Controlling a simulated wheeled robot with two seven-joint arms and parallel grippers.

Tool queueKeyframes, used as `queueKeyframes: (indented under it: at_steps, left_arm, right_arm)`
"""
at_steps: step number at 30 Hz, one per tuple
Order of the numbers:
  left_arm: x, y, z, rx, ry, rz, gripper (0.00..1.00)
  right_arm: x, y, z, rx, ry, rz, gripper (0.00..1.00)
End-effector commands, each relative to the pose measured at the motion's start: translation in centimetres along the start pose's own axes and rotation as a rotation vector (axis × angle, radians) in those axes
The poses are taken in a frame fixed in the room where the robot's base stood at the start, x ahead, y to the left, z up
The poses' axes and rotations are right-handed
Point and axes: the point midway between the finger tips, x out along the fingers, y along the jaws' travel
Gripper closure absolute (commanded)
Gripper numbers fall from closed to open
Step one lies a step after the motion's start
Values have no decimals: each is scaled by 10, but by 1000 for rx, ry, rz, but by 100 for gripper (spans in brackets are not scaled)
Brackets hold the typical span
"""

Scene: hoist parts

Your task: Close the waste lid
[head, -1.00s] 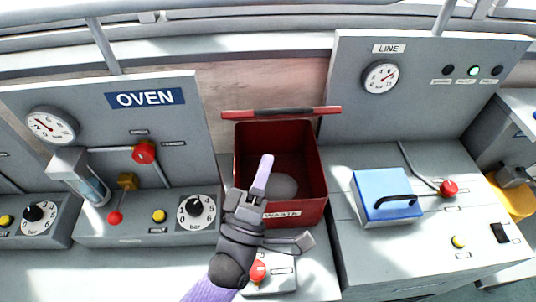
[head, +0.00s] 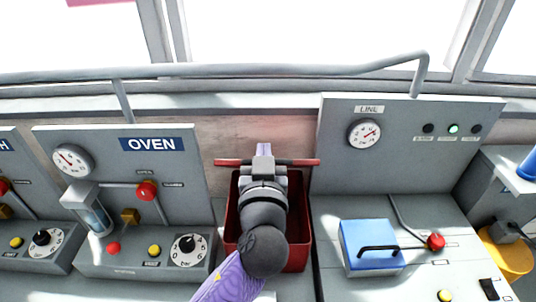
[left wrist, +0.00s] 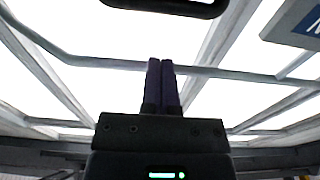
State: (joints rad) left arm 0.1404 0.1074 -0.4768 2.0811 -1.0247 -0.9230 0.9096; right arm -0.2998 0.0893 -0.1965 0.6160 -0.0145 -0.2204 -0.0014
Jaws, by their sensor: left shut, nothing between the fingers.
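The red waste bin (head: 299,225) stands between the oven panel and the line panel. Its lid (head: 307,162) is open, seen nearly edge-on as a thin red strip behind the bin, with a dark handle along its middle. My left gripper (head: 263,150) is over the back of the bin, in front of the lid's middle in the head view. Its fingers are shut and empty, and point up in the left wrist view (left wrist: 161,85). I cannot tell whether they touch the lid. My arm hides much of the bin's inside and its label. My right gripper is not in view.
The oven panel (head: 110,165) with knobs and a gauge is on the left. The line panel (head: 400,180) is on the right, with a blue lidded box (head: 365,235) before it. A grey rail (head: 220,72) runs above the back wall.

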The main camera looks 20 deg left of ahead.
Motion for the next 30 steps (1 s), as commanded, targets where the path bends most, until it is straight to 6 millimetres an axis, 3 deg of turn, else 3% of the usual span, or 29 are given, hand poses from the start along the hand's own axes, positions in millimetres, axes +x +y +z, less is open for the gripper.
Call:
queueKeyframes:
  at_steps: [6, 7, 15, 30]
  left_arm:
    - [48, 0, -2, 2, 1, 0, 100]
    - [49, 0, 2, 2, -3, 1, 100]
    - [25, 0, 31, 0, -4, 3, 100]
    - [22, 1, 38, -1, 6, 3, 100]
  right_arm:
    - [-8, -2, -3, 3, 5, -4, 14]
    - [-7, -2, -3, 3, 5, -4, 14]
    - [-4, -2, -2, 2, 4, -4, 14]
    - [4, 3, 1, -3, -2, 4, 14]
